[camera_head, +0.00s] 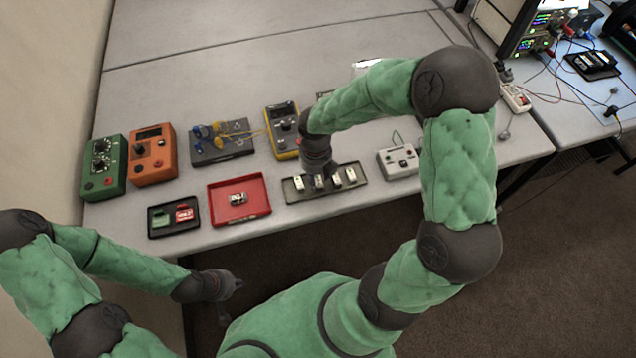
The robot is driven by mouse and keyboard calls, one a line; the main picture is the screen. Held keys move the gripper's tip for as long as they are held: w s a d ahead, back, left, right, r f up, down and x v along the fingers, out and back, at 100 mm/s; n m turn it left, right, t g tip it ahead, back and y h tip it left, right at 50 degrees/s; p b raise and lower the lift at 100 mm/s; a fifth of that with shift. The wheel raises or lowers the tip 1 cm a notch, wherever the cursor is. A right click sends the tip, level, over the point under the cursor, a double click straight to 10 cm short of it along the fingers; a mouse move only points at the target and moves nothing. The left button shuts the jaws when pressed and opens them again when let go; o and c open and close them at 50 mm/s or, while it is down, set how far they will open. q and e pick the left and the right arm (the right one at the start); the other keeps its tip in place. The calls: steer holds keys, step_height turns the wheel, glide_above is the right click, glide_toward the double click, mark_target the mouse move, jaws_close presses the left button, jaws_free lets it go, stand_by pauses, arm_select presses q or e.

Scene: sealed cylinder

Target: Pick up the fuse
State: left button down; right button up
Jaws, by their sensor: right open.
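A dark shallow tray (291,195) near the table's front edge holds several small upright pieces, pale with dark parts, which look like the fuses (337,181). A red tray (258,206) to its left holds one small grey and white piece (238,198), which may also be a fuse. My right gripper (318,172) points down over the dark tray, among the left and middle pieces, with its jaws open. Its fingertips are small and partly hidden, so I cannot tell whether it touches a piece. My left gripper (228,290) hangs in front of the table, away from the trays; its jaws are unclear.
A black tray (153,226) with green and red items stands at the left. Green (105,166), orange (153,155) and yellow (281,131) meters and a wired board (221,143) stand behind. A white device (398,161) is right of the dark tray.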

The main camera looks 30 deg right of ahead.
step_height(320, 180, down, 2)
jaws_close()
steer(key=shift+r, duration=0.1)
